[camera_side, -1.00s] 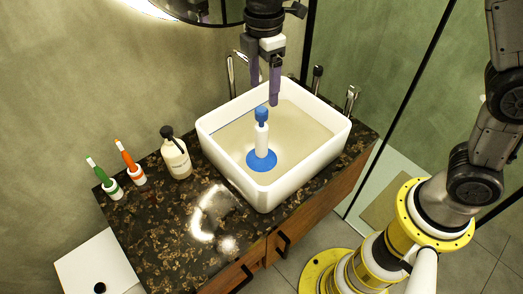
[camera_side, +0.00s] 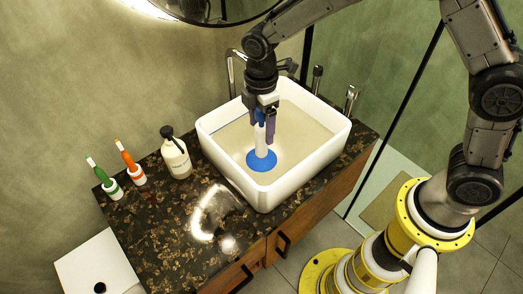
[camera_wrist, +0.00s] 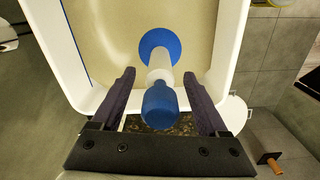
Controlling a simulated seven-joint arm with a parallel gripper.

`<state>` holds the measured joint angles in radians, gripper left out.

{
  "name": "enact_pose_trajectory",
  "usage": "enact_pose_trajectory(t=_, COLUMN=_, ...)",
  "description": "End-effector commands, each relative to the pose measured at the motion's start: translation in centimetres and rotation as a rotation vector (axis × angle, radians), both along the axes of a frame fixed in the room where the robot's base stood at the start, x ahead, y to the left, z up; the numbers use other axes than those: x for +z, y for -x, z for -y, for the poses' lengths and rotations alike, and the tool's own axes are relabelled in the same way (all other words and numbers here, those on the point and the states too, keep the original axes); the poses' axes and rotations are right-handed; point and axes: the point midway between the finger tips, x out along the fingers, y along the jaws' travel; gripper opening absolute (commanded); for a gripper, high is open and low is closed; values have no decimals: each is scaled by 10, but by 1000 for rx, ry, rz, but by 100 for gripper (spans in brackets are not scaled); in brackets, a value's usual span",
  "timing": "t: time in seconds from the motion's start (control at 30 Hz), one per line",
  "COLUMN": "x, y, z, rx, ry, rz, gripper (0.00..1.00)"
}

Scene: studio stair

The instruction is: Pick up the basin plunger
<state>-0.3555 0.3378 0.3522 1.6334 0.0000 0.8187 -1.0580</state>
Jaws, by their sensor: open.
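The basin plunger (camera_side: 261,158) stands upright in the white basin (camera_side: 315,150), with a blue round base, a white shaft and a blue top. My gripper (camera_side: 264,135) points down over it, its dark purple fingers at the height of the plunger's upper part. In the wrist view my gripper (camera_wrist: 168,92) is open, with one finger on each side of the plunger (camera_wrist: 160,100) and gaps between. The blue top lies nearest the palm. In the side view the top is partly hidden by my gripper.
The basin sits on a dark speckled counter (camera_side: 150,220).

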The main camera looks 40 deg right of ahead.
Motion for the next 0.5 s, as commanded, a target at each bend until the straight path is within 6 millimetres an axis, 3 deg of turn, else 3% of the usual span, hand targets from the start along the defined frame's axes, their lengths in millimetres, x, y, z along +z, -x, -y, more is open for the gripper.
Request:
enact_pose_trajectory(t=0.33, x=-8, y=0, z=0, rx=0, ry=0, rz=0, gripper=77)
enact_pose_trajectory(t=0.5, x=-8, y=0, z=0, rx=0, ry=0, rz=0, gripper=46)
